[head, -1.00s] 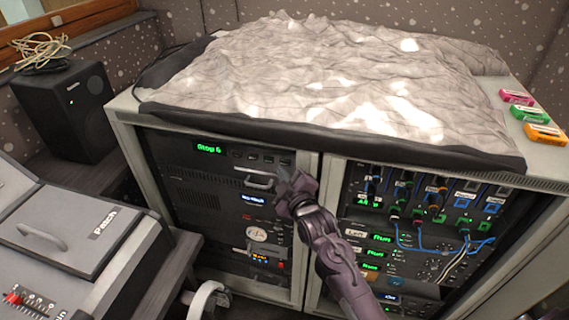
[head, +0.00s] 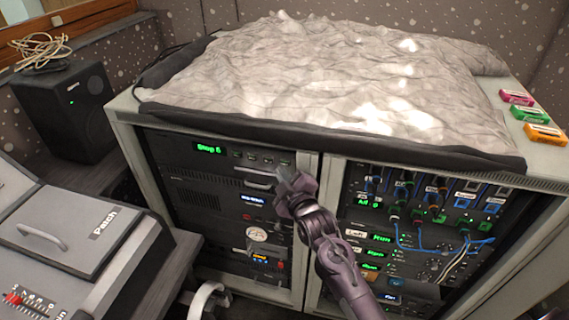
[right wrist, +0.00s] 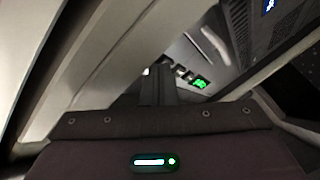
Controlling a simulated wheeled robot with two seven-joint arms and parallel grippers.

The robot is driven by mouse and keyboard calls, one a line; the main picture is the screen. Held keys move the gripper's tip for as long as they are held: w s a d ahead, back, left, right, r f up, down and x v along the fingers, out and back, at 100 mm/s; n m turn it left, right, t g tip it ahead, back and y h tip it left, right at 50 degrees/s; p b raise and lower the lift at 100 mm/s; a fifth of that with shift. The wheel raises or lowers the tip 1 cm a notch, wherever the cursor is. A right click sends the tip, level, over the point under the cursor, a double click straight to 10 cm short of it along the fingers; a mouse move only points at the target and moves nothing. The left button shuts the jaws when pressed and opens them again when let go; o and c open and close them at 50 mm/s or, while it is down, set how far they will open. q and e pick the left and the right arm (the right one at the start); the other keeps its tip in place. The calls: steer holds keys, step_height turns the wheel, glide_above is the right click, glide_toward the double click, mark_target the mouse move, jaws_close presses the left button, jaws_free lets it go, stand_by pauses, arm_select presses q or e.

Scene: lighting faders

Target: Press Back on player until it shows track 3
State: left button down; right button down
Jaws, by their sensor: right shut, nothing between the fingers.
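The player (head: 222,152) is the top unit in the left rack bay. Its green display (head: 208,149) reads Stop 6. A row of small dark buttons (head: 260,159) runs to the right of the display; their labels are too small to read. My right gripper (head: 283,175) is shut and empty, just in front of and below the right end of that row. In the right wrist view, the shut fingers (right wrist: 158,85) point toward the panel and hide part of it, with the green display (right wrist: 200,83) beside them.
A silver handle (head: 260,182) sits below the player. A crumpled grey cover (head: 320,75) lies on the rack top. The right bay holds patch cables (head: 440,245). A speaker (head: 65,112) and a lighting desk (head: 70,240) stand at left.

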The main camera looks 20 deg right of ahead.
steer(key=shift+w, duration=0.1)
stand_by(0.6)
steer(key=shift+w+d+r, duration=0.1)
steer(key=shift+w+d, duration=0.1)
